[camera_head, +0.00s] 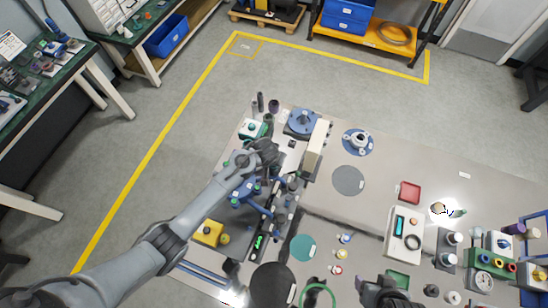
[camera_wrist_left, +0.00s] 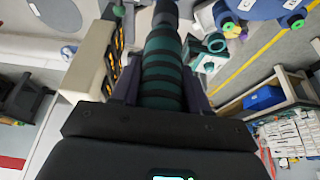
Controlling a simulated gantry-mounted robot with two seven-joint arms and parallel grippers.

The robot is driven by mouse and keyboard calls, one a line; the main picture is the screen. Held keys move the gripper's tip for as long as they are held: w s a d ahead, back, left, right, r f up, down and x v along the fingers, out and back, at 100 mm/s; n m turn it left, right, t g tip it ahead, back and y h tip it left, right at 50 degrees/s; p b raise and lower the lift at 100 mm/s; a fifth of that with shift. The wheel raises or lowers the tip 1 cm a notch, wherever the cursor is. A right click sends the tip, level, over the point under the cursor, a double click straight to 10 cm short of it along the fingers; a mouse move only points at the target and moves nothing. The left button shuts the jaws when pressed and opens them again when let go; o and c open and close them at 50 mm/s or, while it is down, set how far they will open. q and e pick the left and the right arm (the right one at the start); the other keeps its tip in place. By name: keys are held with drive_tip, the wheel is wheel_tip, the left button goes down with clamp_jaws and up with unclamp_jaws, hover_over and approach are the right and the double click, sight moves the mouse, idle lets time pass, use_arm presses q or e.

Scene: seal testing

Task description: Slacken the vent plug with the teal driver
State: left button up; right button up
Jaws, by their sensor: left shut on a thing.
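My left gripper (camera_head: 268,150) is over the back left of the bench, by the blue fittings. In the left wrist view its two fingers (camera_wrist_left: 162,92) are closed on the teal driver (camera_wrist_left: 163,62), a ribbed teal handle with dark bands. The driver points away from the gripper, and its dark front end leaves the picture at the top. In the head view the gripper mostly hides the driver. I cannot pick out the vent plug for certain. My right gripper (camera_head: 384,292) is a dark shape at the bottom edge, and its jaws are unclear.
A beige upright block (camera_head: 316,146) stands close right of the left gripper, with a blue flange (camera_head: 301,122) behind it. A yellow block (camera_head: 209,232) and blue pipes (camera_head: 259,207) lie nearer. A grey disc (camera_head: 348,180) lies on open bench to the right.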

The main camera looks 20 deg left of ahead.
use_arm(q)
drive_tip(key=shift+f+b, duration=0.55)
drive_tip(key=shift+f, duration=0.35)
idle(0.5)
idle(1.0)
drive_tip(key=shift+p, duration=0.45)
idle(0.3)
drive_tip(key=shift+s+r+p, duration=0.1)
drive_tip(key=shift+r+p, duration=0.75)
drive_tip(key=shift+p, duration=0.15)
drive_tip(key=shift+r+p, duration=0.75)
drive_tip(key=shift+r, duration=0.1)
drive_tip(key=shift+r+p, duration=2)
drive_tip(key=shift+w, duration=0.2)
